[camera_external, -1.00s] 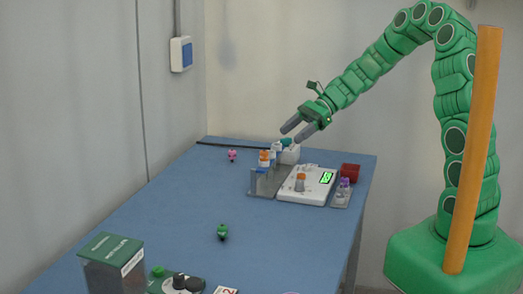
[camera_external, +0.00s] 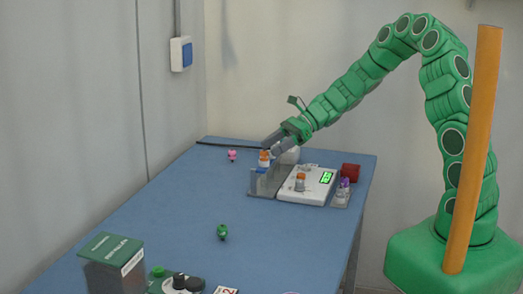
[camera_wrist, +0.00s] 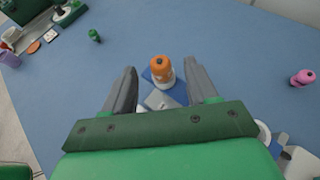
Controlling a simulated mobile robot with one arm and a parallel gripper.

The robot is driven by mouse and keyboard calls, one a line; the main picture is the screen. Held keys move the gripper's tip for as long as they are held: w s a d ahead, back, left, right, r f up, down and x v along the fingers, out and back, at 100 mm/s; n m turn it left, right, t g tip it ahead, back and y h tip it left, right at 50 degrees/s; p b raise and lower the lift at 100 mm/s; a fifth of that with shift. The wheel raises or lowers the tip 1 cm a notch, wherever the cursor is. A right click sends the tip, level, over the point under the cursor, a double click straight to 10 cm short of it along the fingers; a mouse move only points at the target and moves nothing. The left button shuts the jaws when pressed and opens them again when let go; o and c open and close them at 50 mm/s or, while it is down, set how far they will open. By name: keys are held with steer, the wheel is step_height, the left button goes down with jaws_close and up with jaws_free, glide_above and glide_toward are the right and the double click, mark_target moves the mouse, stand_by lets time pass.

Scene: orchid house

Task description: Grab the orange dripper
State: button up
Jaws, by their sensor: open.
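In the wrist view the orange dripper (camera_wrist: 160,68) shows between the tips of the two spread fingers, touching neither as far as I can see. My gripper partly hides the rack's far end.
A pink item (camera_external: 232,155) and a green one (camera_external: 222,232) stand apart.

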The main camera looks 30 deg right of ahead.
mark_target(264, 158)
steer(key=shift+x, duration=1.25)
jaws_close()
